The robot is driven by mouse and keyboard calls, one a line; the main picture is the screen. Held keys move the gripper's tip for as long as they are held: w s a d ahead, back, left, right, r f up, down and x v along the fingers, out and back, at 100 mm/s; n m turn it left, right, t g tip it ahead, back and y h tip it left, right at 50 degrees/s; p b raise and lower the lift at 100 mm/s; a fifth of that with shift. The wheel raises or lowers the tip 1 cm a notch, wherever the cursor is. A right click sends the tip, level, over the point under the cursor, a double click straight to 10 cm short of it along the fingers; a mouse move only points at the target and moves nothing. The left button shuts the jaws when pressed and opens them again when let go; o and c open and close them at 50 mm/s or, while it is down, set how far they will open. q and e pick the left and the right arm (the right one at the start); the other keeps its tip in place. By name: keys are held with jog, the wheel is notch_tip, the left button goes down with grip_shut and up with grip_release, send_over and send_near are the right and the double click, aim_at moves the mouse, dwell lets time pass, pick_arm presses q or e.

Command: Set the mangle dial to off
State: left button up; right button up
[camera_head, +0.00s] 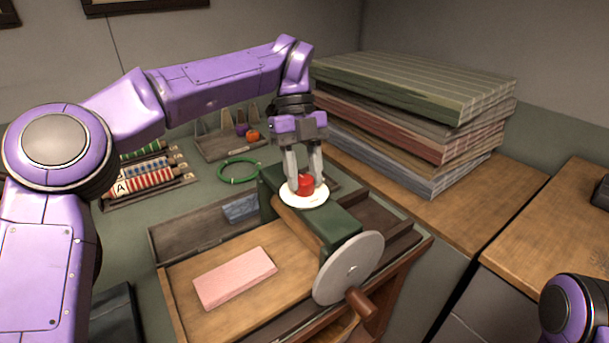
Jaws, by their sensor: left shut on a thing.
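The mangle dial is a red knob (305,183) on a round white plate (311,200), set on top of the mangle's dark green housing (337,224). My left gripper (304,184) reaches down from above and is shut on the red knob, one finger on either side. Any marks on the plate are too small to read, so I cannot tell the dial's setting. The mangle has a grey wheel with a brown handle (349,268) at its front right. Of my right arm only a purple part shows at the lower right; its gripper is out of view.
A pink folded cloth (234,277) lies on the mangle's wooden board (186,291). A tall stack of folded fabrics (412,92) stands behind on the right. A green ring (239,168) and a tray of printed rolls (148,182) lie to the left.

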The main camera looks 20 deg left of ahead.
pick_arm(q)
jog(key=o, duration=1)
jog(key=shift+o, duration=0.2)
jog(key=p+v, duration=0.6)
jog(key=v, duration=0.4)
jog(key=shift+r, duration=0.25)
jog(key=shift+a, duration=0.1)
